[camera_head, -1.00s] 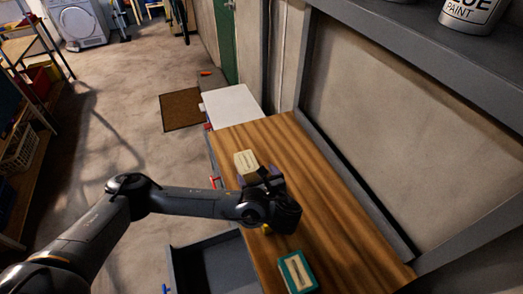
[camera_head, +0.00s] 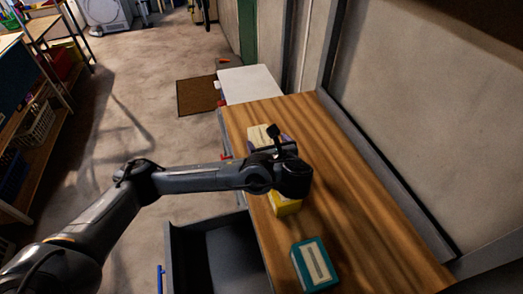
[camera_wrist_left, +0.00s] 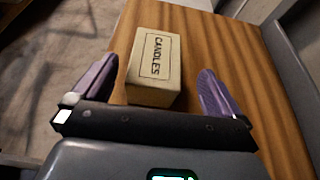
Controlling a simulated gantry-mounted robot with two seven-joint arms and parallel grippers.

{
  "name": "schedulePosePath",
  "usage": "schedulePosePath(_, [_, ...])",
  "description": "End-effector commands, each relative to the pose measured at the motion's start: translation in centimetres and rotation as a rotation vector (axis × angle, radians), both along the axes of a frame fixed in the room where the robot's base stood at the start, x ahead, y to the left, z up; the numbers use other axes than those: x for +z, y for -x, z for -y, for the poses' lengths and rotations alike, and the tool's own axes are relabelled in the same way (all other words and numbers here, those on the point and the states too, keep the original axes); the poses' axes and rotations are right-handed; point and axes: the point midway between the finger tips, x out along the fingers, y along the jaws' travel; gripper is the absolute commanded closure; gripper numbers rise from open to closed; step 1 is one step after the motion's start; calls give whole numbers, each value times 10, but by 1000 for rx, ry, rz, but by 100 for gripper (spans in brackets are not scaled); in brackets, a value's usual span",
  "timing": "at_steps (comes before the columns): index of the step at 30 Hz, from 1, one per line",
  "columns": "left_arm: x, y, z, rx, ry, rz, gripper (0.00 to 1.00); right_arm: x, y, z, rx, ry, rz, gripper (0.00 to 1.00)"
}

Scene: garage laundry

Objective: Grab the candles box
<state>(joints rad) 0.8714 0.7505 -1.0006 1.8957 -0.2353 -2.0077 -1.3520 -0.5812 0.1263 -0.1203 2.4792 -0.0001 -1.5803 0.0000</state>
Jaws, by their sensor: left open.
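The candles box (camera_wrist_left: 155,68) is cream with dark lettering and stands on the wooden worktop. In the left wrist view it sits between the two open purple fingers of my left gripper (camera_wrist_left: 158,72), with gaps on both sides. In the head view the candles box (camera_head: 261,136) shows just beyond my left gripper (camera_head: 273,143), partly hidden by it. Whether the fingertips reach fully beside the box is hard to tell. My right gripper is out of view.
A yellow box (camera_head: 286,207) stands on the worktop (camera_head: 355,215), partly under my wrist. A teal box (camera_head: 315,265) is nearer. An open grey drawer (camera_head: 215,255) juts out at the front left. A wall lines the right side.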

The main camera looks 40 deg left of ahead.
Motion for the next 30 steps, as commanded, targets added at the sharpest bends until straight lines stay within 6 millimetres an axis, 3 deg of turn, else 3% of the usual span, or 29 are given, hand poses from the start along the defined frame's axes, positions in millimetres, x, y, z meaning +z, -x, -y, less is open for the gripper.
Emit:
schedulePosePath(1, [-4,-1,-2,0,0,0,0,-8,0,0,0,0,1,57])
schedulePosePath(10, [-3,-3,-8,1,-1,0,0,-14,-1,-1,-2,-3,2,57])
schedulePosePath(18, [-15,-16,-35,1,-1,2,0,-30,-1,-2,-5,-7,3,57])
schedulePosePath(30, [-19,-25,-48,0,0,0,0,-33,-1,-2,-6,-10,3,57])
